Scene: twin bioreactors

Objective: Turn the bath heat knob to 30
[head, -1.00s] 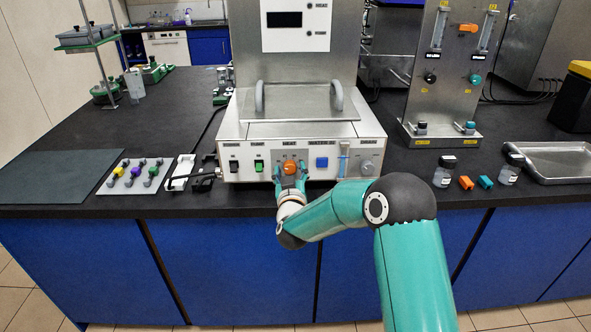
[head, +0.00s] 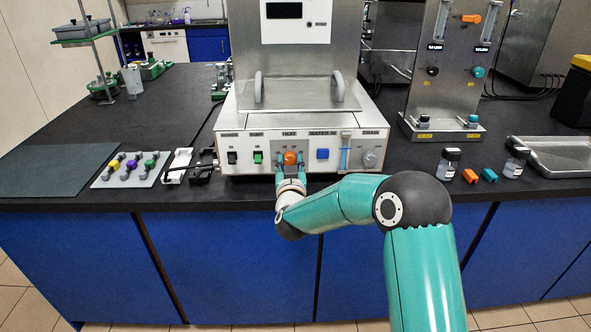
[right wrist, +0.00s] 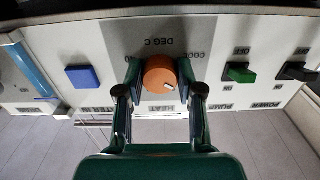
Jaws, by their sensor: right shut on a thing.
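The bath heat knob (head: 290,158) is orange and sits under the HEAT label on the white front panel of the bath (head: 300,130). My right gripper (head: 290,164) is at the panel with a finger on each side of the knob, shut on it. In the right wrist view the knob (right wrist: 161,76) is between the fingertips, and a short white mark shows on its face. My left gripper is not in view.
A green switch (head: 258,157) and a black switch (head: 232,158) are left of the knob, and a blue switch (head: 323,154) is right of it. A grey drain knob (head: 369,159) is farther right. Small bottles (head: 448,163) stand on the black bench.

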